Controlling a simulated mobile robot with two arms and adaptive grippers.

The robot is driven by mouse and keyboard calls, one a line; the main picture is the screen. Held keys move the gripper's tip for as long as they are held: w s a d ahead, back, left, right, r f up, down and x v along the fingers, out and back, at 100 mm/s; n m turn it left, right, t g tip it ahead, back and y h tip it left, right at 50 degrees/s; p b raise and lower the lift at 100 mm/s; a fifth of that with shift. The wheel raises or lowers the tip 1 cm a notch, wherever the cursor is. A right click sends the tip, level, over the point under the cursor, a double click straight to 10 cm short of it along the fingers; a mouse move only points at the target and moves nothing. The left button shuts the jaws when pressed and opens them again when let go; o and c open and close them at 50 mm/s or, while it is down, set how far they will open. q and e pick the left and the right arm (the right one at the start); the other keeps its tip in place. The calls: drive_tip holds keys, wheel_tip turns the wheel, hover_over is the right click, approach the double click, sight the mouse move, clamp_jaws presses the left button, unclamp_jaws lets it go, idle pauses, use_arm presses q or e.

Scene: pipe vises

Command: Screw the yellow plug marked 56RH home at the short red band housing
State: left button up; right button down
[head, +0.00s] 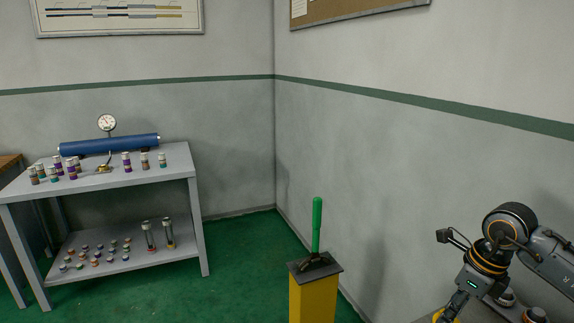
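My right arm comes in from the right, and its gripper (453,306) points down at the bottom edge of the head view. A yellow piece (440,316) shows beside the fingers, cut off by the frame edge. I cannot read any marking on it or tell whether it is the 56RH plug. The fingertips are mostly out of frame, so their opening and any grip are unclear. My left gripper is not in view. I cannot make out a housing with a short red band.
A grey table (120,180) at left holds a blue cylinder (110,145), a gauge (107,123) and several banded parts. Its lower shelf (120,262) bears small pieces. A yellow post (312,298) with a green handle (317,225) stands centre. Green floor between them is clear.

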drive_tip(key=m, duration=0.3)
drive_tip(key=shift+m+t+h, duration=0.3)
drive_tip(key=shift+m, duration=0.1)
drive_tip(key=m+h, duration=0.1)
drive_tip(key=m, duration=0.3)
drive_tip(key=shift+p, duration=0.3)
drive_tip(key=c, duration=1.2)
unclamp_jaws()
drive_tip(key=shift+o, duration=0.2)
